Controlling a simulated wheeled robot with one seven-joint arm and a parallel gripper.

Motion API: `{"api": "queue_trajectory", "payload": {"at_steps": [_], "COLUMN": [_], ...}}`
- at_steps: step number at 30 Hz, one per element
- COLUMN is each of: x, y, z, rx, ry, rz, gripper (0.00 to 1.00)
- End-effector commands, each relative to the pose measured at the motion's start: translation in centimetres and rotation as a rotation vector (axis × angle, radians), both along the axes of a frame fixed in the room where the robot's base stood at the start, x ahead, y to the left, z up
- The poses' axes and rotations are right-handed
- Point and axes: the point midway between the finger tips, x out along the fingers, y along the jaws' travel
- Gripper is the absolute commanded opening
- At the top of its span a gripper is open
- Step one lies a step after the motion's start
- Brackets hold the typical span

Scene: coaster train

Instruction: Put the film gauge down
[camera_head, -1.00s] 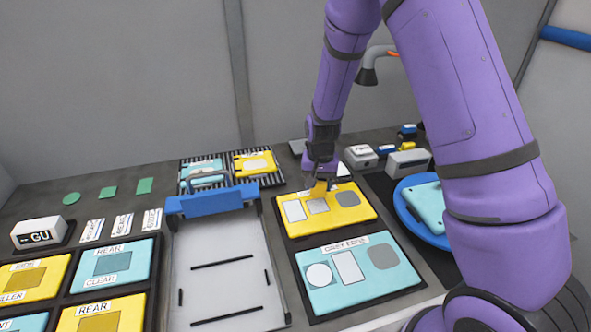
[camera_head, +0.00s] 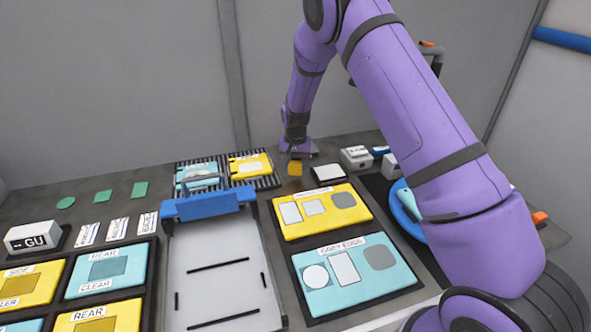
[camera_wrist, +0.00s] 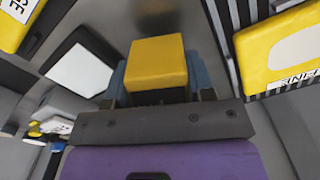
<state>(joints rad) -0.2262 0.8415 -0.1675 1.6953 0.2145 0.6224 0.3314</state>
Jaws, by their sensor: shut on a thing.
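The film gauge, which I take to be the small yellow block (camera_head: 295,168), is held at the tip of my gripper (camera_head: 296,156). In the wrist view the yellow block (camera_wrist: 158,62) sits between the two blue-grey fingers of my gripper (camera_wrist: 160,78), which are shut on it. The block is over the dark worktop, between the striped rack and a white square pad. I cannot tell whether its lower end touches the worktop.
The striped rack (camera_head: 268,183) with a yellow and a teal plate is just left. The white pad (camera_head: 327,172) is close on the right. A yellow panel (camera_head: 322,224) and a teal panel (camera_head: 345,295) lie in front. A blue-handled tray (camera_head: 215,240) stands at front left.

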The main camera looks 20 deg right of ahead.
Motion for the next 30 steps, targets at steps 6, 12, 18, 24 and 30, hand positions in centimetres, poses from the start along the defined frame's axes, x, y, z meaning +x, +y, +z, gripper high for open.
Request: {"api": "queue_trajectory", "payload": {"at_steps": [6,12,18,24,30], "x": [0.0,0.0,-0.1,-0.1,0.0], "y": [0.0,0.0,0.0,0.0,0.0], "z": [-2.3,-2.3,-2.6,-2.6,-2.2], "rx": [0.000,0.000,0.000,0.000,0.001], "ry": [0.000,0.000,0.000,0.000,-0.001], "rz": [-0.001,0.000,0.000,0.000,0.000], "gripper": [0.20,0.20,0.63,0.74,0.74]}}
